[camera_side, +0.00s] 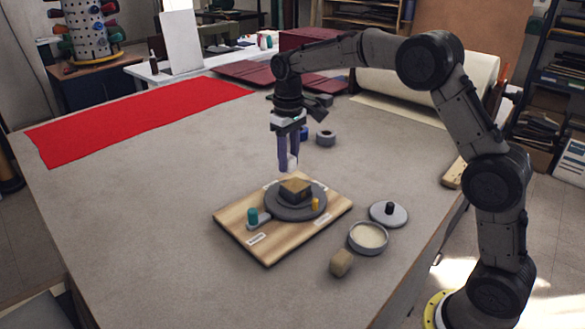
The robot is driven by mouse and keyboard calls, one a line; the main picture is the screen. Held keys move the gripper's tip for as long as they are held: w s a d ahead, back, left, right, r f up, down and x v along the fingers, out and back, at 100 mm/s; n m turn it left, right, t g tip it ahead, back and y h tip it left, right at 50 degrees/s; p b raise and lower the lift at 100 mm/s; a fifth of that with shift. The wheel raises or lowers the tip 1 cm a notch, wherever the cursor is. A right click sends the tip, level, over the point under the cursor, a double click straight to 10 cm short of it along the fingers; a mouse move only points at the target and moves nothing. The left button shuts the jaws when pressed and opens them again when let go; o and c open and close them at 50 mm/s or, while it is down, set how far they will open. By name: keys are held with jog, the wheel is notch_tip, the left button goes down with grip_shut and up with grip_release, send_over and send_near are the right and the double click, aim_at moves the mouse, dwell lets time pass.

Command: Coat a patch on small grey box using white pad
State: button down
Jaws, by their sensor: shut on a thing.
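My gripper (288,158) points straight down above the wooden board. Its fingers are shut on a small white pad (292,163), which shows between and just below the fingertips. The small grey box (295,190), with a brownish top, sits on a round dark grey disc (277,207) on the wooden board (232,220). A round tin (368,237) with cream-coloured contents stands open to the right of the board.
A grey lid with a black knob (389,212) and a tan lump (341,263) lie by the tin. A grey roll (325,138) stands behind. The table's left side is clear before the red cloth (135,115).

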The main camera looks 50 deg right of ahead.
jog(key=shift+r, duration=2.8)
